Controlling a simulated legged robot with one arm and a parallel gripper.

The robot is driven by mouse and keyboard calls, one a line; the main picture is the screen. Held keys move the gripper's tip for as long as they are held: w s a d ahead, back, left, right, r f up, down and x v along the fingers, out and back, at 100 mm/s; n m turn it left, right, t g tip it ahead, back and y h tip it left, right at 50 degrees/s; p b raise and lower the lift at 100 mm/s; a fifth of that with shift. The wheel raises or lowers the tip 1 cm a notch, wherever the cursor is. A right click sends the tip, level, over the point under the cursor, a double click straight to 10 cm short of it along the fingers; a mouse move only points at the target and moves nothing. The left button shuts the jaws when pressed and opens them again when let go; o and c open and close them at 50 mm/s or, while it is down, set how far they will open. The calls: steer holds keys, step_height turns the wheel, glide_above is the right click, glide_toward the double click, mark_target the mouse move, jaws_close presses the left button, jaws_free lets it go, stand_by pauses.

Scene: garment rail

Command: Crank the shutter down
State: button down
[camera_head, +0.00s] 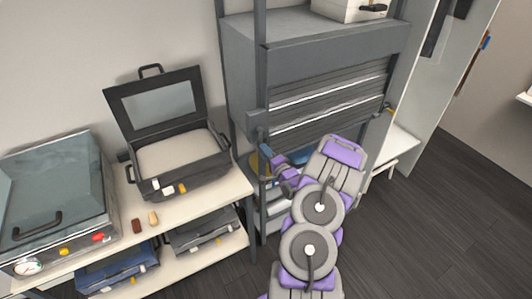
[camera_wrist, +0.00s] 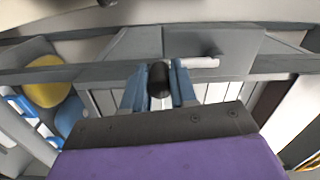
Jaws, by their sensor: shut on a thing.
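The grey slatted shutter (camera_head: 330,103) hangs partway down the front of the rail cabinet, with an open gap below it. A grey crank box (camera_head: 256,121) sits on the cabinet's left post. My gripper (camera_head: 266,154) is at that post, below the box; the wrist hides part of this spot. In the wrist view my gripper's blue fingers (camera_wrist: 158,88) are shut on a dark round crank knob (camera_wrist: 158,74) between their tips. A pale rod (camera_wrist: 200,62) shows just right of the knob. The rest of the crank is hard to make out.
Yellow and blue items (camera_wrist: 50,88) lie inside the cabinet beneath the shutter. A bench (camera_head: 190,207) on the left carries an open black case (camera_head: 180,160) and a glass-lidded machine (camera_head: 58,205). A white box (camera_head: 348,10) stands on top. Dark floor (camera_head: 440,225) is clear at right.

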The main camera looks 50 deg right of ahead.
steer(key=c, duration=1.3)
jaws_free()
steer(key=shift+s+f, duration=0.1)
steer(key=shift+f, duration=0.2)
steer(key=o, duration=0.4)
steer(key=shift+d+r, duration=0.1)
steer(key=v, duration=1.7)
steer(key=shift+s, duration=0.1)
